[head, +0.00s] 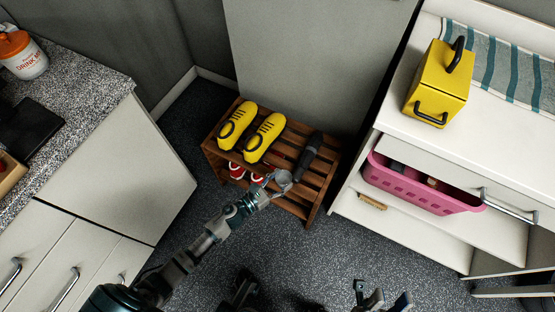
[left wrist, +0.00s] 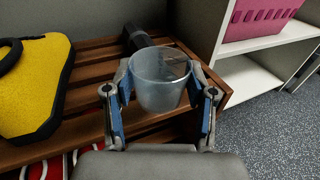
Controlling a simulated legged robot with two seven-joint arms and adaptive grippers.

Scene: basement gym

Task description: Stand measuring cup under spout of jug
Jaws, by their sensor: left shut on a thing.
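The measuring cup (left wrist: 160,82) is a clear, slightly frosted cup, upright between the blue-padded fingers of my left gripper (left wrist: 163,105). In the head view the cup (head: 284,180) and my left gripper (head: 274,187) are over the right part of the slatted wooden rack. Whether the cup's base touches the rack is unclear. The jug (head: 27,58), white with an orange lid and lettering, stands on the speckled counter at the upper left, far from the cup. I cannot make out its spout. My right gripper (head: 381,295) is at the bottom edge, fingers apart and empty, partly cut off.
The rack (head: 320,179) holds yellow shoes (head: 249,132), a dark cylindrical object (head: 309,153) and red shoes below. A dark flat object (head: 30,128) lies on the counter (head: 93,83). Right, a white cabinet carries a yellow box (head: 437,84) and pink basket (head: 420,186). Floor between is open.

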